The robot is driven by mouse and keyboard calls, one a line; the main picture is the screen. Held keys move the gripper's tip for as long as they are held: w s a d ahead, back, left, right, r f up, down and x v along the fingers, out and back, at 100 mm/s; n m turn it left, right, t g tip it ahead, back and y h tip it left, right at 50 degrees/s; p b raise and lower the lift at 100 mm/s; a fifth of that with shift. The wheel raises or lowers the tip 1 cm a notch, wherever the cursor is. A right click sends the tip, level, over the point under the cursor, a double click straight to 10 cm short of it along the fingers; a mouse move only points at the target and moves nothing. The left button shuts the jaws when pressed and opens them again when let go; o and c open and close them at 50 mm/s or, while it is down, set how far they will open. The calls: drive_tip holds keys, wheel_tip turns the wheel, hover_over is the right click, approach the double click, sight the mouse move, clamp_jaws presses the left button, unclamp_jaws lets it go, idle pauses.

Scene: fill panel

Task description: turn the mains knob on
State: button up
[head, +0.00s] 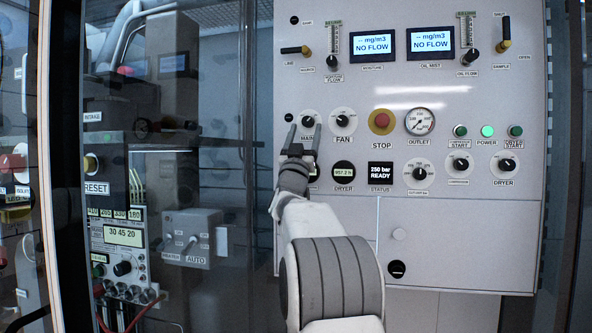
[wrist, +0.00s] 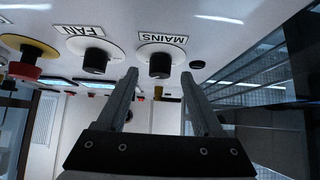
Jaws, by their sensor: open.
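The mains knob (head: 308,122) is a small black knob on a round white plate, at the left of the light panel's middle row. It also shows in the wrist view (wrist: 160,66), just beside its MAINS label. My gripper (head: 304,130) is open in front of it, one finger to each side in the picture. In the wrist view the knob appears between the tips of my open gripper (wrist: 160,74), near their level. I cannot tell whether either finger touches it. The knob's pointer direction is not clear.
The fan knob (head: 342,122) sits close to the right, then the red stop button (head: 381,121) on a yellow base. The outlet gauge (head: 420,121) and a lit green power light (head: 487,131) are farther right. Two displays read NO FLOW. Glass doors stand left.

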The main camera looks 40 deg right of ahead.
drive_tip(key=b+v, duration=0.1)
drive_tip(key=v, duration=1.4)
drive_tip(key=shift+a+f, duration=0.15)
drive_tip(key=shift+a, duration=0.05)
